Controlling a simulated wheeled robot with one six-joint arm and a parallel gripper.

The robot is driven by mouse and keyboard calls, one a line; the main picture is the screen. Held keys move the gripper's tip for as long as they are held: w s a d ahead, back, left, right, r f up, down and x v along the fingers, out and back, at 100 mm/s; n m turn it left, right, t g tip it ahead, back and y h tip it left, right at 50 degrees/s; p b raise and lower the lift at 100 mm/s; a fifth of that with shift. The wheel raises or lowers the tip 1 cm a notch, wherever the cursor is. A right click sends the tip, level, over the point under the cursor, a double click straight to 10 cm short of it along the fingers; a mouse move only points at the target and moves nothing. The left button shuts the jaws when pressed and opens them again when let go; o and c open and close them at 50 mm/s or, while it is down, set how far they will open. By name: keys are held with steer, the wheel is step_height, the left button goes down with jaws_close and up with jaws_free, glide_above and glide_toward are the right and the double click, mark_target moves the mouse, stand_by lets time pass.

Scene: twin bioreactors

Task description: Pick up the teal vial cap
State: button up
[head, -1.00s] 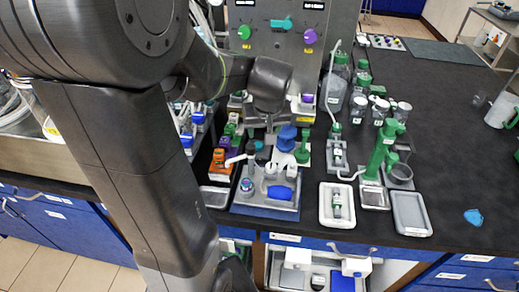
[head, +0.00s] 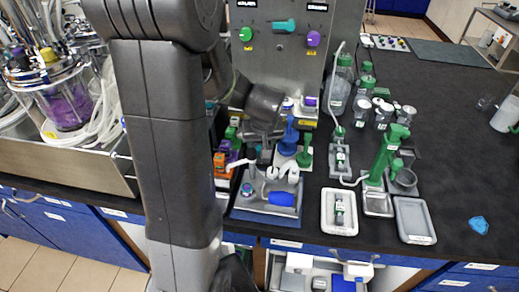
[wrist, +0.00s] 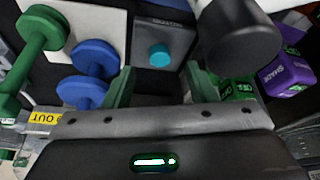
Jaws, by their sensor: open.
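The teal vial cap (wrist: 160,55) shows in the wrist view as a small round teal disc on a dark block. It lies beyond my gripper (wrist: 160,85), roughly centred between the two fingers. My gripper is open, with nothing between its fingers, and I cannot tell its exact height above the cap. In the head view my wrist is over the rear of the small equipment group by the control panel. I cannot make out the cap there.
Blue (wrist: 95,58) and green (wrist: 38,45) dumbbell-shaped pieces stand left of the fingers. A dark cylinder (wrist: 237,35) and a purple block (wrist: 285,75) are at right.

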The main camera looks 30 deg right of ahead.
steer(key=shift+p+x, duration=0.35)
steer(key=shift+x, duration=2.1)
steer(key=shift+w+d, duration=0.1)
steer(key=shift+c, duration=0.2)
steer(key=c, duration=1)
